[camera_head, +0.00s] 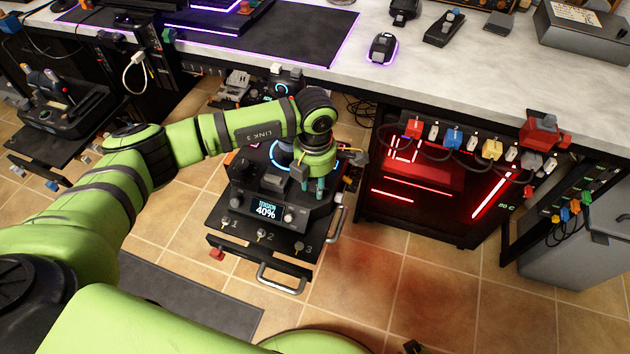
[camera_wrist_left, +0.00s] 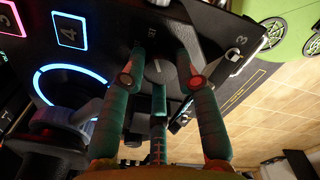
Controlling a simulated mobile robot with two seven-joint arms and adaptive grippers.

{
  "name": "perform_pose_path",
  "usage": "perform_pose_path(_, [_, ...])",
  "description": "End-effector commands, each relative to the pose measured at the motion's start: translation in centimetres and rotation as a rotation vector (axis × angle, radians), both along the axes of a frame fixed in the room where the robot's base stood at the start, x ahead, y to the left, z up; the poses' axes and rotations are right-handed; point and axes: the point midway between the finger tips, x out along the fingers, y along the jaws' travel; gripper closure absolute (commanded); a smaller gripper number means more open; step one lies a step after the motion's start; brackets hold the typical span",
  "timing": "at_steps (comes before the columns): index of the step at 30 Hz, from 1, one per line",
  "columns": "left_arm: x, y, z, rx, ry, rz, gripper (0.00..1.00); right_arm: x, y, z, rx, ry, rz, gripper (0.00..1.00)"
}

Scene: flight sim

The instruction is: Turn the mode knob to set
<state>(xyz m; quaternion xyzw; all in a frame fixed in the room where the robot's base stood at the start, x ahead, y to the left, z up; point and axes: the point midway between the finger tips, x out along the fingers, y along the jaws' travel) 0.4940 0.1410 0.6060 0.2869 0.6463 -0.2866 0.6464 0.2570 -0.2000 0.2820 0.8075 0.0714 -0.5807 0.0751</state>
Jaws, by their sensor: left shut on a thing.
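The control panel (camera_head: 240,195) with a small screen (camera_head: 266,210) reading "TENSION 40%" stands below the desk. My left gripper (camera_head: 311,188) reaches down at the panel's right side. In the left wrist view the left gripper (camera_wrist_left: 162,72) has its teal fingers around a dark round knob (camera_wrist_left: 159,71), shut on it. The knob carries a pale pointer line. I take it for the mode knob; a "II" mark shows beside it, and other markings are hidden by the fingers. In the head view the gripper covers this knob. My right gripper is not in view.
A small knob (camera_head: 290,217) sits beside the screen. Numbered switches (camera_head: 260,235) and metal handles (camera_head: 281,279) line the panel's front. A red-lit computer case (camera_head: 410,215) stands to the right. The desk edge (camera_head: 340,75) runs behind my arm. Tiled floor in front is open.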

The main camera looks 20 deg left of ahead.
Motion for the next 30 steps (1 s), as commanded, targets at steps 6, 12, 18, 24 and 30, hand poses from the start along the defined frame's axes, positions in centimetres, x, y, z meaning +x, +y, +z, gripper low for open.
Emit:
perform_pose_path(6, [0.0, 0.0, 0.0, 0.000, 0.000, -0.001, 0.44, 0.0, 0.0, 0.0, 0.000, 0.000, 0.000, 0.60])
perform_pose_path(12, [0.0, 0.0, 0.0, 0.000, 0.000, 0.000, 0.44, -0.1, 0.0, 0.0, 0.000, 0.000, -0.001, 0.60])
perform_pose_path(18, [0.1, -0.1, 1.7, -0.003, -0.003, 0.000, 0.44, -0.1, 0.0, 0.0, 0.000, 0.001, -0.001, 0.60])
perform_pose_path(24, [0.1, 0.0, 5.9, -0.001, -0.005, 0.000, 0.44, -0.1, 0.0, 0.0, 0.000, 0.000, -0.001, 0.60])
perform_pose_path(30, [0.1, 0.0, 9.8, -0.002, -0.004, -0.001, 0.44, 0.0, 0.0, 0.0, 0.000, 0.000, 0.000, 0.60])
